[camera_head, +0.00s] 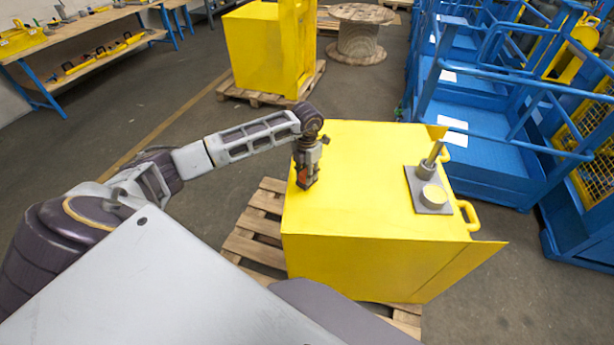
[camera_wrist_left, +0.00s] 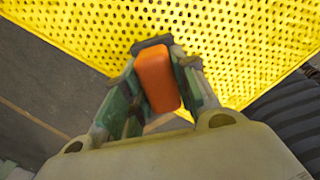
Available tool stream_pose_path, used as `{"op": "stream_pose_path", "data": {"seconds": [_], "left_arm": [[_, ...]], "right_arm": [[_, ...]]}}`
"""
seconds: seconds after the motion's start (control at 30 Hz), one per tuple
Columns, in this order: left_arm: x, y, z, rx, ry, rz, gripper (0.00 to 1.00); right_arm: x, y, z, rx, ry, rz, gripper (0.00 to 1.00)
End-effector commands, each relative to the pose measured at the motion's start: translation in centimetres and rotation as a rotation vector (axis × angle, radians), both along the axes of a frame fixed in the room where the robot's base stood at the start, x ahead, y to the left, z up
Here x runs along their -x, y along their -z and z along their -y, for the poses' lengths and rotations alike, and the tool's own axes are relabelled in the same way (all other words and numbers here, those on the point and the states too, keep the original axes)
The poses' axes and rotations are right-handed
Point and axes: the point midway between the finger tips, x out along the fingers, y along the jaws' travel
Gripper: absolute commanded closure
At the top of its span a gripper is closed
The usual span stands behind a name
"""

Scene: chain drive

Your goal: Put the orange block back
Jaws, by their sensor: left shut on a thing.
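The orange block (camera_wrist_left: 157,80) shows in the left wrist view, between the green fingers of my left gripper (camera_wrist_left: 160,85). The gripper is shut on it. In the head view my left gripper (camera_head: 306,183) points down at the left part of the yellow box top (camera_head: 365,170), with a small bit of the orange block (camera_head: 303,175) visible between the fingers. I cannot tell whether the block touches the yellow top. My right gripper is not in view.
The yellow box stands on a wooden pallet (camera_head: 252,240). Blue metal frames (camera_head: 490,150) stand close on the right. Another yellow box (camera_head: 262,50) on a pallet and a wooden cable reel (camera_head: 358,35) are behind. The middle of the yellow top is clear.

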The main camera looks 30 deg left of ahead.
Motion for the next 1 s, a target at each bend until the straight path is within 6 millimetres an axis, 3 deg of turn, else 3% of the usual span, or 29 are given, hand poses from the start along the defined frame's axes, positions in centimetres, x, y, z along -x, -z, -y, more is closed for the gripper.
{"op": "stream_pose_path", "data": {"seconds": [0.2, 0.67, 0.7, 0.83, 1.0], "left_arm": [[0.0, 1.7, 0.0, 0.0, 0.0, 0.0, 0.94], [0.0, 2.2, 0.0, 0.0, 0.001, 0.001, 0.94], [0.0, 2.1, 0.0, 0.0, 0.001, 0.0, 0.68], [0.0, 2.1, 0.0, 0.0, 0.001, 0.0, 0.51], [0.0, 2.1, 0.0, 0.0, 0.001, 0.0, 0.5]], "right_arm": [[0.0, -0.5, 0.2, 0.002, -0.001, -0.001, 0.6], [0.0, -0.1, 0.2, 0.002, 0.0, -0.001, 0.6], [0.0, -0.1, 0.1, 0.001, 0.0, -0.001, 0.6], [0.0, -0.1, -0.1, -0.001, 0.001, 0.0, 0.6], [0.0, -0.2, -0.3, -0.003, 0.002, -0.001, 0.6]]}}
